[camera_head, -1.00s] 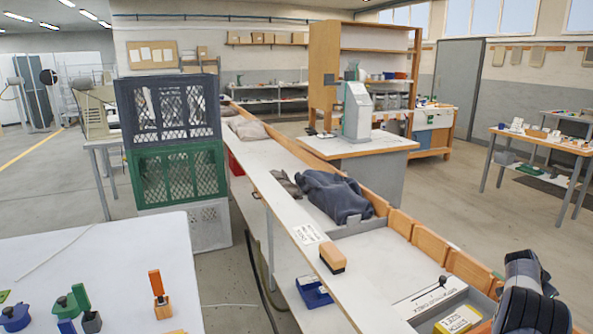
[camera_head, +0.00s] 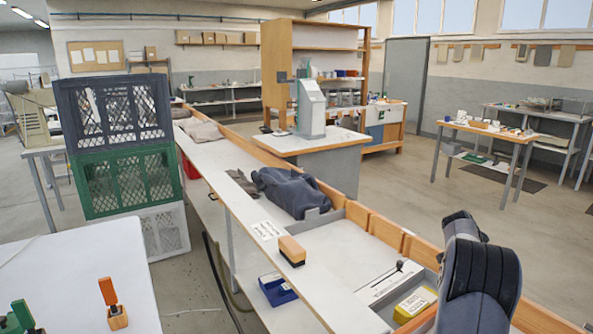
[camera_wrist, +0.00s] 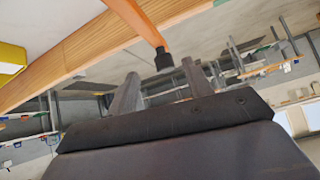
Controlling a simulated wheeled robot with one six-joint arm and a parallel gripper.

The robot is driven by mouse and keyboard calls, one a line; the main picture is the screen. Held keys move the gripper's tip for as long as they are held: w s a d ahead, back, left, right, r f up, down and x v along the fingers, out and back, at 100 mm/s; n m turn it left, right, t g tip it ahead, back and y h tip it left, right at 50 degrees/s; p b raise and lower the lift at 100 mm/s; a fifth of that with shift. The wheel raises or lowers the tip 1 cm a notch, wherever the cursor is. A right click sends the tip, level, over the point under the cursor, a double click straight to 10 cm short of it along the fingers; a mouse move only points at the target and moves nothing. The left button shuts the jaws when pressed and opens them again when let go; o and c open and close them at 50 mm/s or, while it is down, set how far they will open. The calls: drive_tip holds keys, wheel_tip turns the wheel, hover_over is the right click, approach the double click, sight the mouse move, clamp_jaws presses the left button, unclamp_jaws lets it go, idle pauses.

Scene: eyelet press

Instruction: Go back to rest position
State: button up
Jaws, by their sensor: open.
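My gripper shows in the wrist view (camera_wrist: 160,92) with its two grey fingers apart and nothing between them. Past the fingertips are the wooden edge of the long bench and a blurred, tilted stretch of the room. In the head view my dark arm rises at the lower right, over the bench's right edge; the fingers are not visible there. The long white bench (camera_head: 335,245) runs from the lower right to the back, with a wooden rim.
Stacked crates (camera_head: 125,180) stand left. A white table (camera_head: 60,285) is at lower left.

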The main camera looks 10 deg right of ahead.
drive_tip(key=p+x, duration=0.1)
drive_tip(key=x, duration=0.9)
drive_tip(key=shift+f+p, duration=0.1)
drive_tip(key=shift+p, duration=0.3)
drive_tip(key=s+a+r+p, duration=0.15)
drive_tip(key=r+p, duration=0.25)
drive_tip(key=r, duration=0.4)
drive_tip(key=a+r+h+p, duration=0.1)
drive_tip(key=a+r+p, duration=0.25)
drive_tip(key=r, duration=0.45)
drive_tip(key=s+a+r+p, duration=0.1)
drive_tip(key=a+r+p, duration=0.1)
drive_tip(key=r+p, duration=0.35)
drive_tip(key=s+a+r+t+h, duration=0.1)
drive_tip(key=s+a+r+h, duration=0.1)
drive_tip(key=a+r, duration=0.7)
drive_tip(key=s+a+r+t+h+b, duration=0.1)
drive_tip(key=s+a+r+h, duration=0.2)
drive_tip(key=a+r, duration=0.7)
drive_tip(key=shift+s+a+r, duration=0.2)
drive_tip(key=shift+s+a, duration=0.7)
drive_tip(key=shift+s, duration=0.15)
